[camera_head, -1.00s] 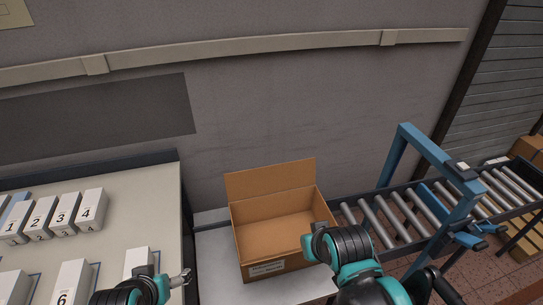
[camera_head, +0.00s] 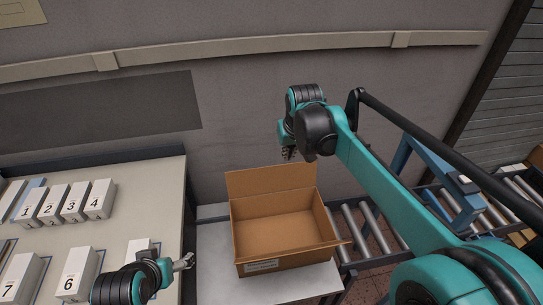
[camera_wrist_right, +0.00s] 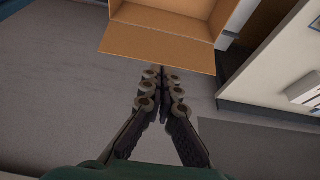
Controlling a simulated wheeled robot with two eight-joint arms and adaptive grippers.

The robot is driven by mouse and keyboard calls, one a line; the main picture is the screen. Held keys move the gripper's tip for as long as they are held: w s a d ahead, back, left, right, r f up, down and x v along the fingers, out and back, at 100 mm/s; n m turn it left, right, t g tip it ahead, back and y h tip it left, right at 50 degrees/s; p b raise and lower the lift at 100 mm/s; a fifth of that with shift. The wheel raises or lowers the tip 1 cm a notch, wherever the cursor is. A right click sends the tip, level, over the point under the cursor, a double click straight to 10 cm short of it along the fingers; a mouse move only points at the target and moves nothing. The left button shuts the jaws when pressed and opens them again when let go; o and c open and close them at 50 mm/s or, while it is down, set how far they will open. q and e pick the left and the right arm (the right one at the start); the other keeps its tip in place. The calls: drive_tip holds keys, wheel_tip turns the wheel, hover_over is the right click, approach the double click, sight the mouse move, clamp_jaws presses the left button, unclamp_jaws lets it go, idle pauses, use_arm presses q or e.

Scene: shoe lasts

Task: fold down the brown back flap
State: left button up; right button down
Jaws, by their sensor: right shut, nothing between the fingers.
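An open brown cardboard box (camera_head: 282,240) stands on a pale table. Its brown back flap (camera_head: 270,181) stands up at the far side, tilted a little back. My right gripper (camera_head: 288,154) is shut and empty, pointing down above and behind the flap's top edge, apparently not touching it. In the right wrist view the closed fingertips (camera_wrist_right: 162,74) are just off the outer edge of the back flap (camera_wrist_right: 160,45). My left gripper (camera_head: 184,262) is over the left table's right edge, away from the box; its jaws are too small to read.
Numbered white boxes (camera_head: 75,275) stand on the left table (camera_head: 150,205). A roller conveyor (camera_head: 372,225) with a blue frame (camera_head: 440,188) lies right of the box. The grey wall (camera_head: 240,120) rises behind the flap.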

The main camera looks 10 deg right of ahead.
drive_tip(key=w+f+g+p, duration=0.2)
drive_tip(key=w+p, duration=0.1)
drive_tip(key=w, duration=1.1)
drive_tip(key=w+a+f+g+p, duration=0.1)
drive_tip(key=w+a+f+p, duration=0.15)
drive_tip(key=w+f, duration=0.5)
wheel_tip(320, 180, down, 11)
drive_tip(key=d+b, duration=0.1)
drive_tip(key=s, duration=0.2)
drive_tip(key=s+r, duration=0.1)
drive_tip(key=shift+s+r, duration=0.2)
drive_tip(key=shift+s, duration=0.15)
drive_tip(key=shift+b, duration=0.3)
